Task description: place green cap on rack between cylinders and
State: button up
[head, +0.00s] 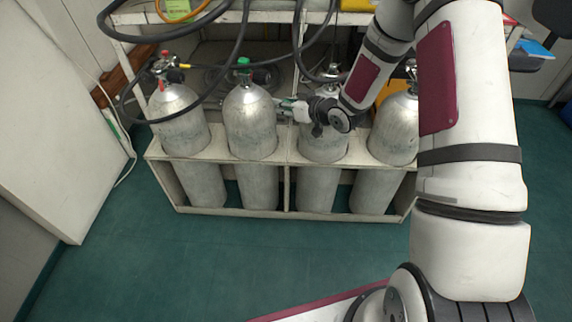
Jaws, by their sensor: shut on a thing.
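My gripper (287,108) is in the gap between the second and third cylinders from the left, at about shoulder height of the cylinders. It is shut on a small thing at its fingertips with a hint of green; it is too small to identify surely. A green cap-like piece (243,63) sits on top of the second cylinder (250,122). The third cylinder (322,147) stands right of my gripper, its upper part partly covered by my wrist. The pale rack (225,159) holds the cylinders upright.
The leftmost cylinder (180,120) has a red-handled valve. The rightmost cylinder (394,130) stands close to my arm. Black hoses (238,45) loop down in front of the shelf (205,17). A white panel (60,110) stands at left. The green floor (190,265) in front is mostly clear.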

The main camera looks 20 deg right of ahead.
aim_at(287, 156)
jog(key=f+b, duration=0.2)
jog(key=f, duration=0.4)
jog(key=f+b, duration=0.3)
jog(key=f, duration=0.4)
jog(key=f+b, duration=0.3)
jog(key=f, duration=0.4)
jog(key=shift+w+d+f, duration=0.1)
jog(key=shift+w+d, duration=0.25)
jog(key=shift+w, duration=0.05)
jog(key=shift+f, duration=0.1)
jog(key=shift+f, duration=0.1)
jog(key=o, duration=0.7)
jog(key=shift+o, duration=0.2)
jog(key=shift+r, duration=0.2)
jog(key=p+v, duration=0.3)
jog(key=v, duration=0.9)
jog(key=shift+d+p, duration=0.15)
jog(key=shift+p, duration=0.25)
jog(key=shift+f, duration=0.1)
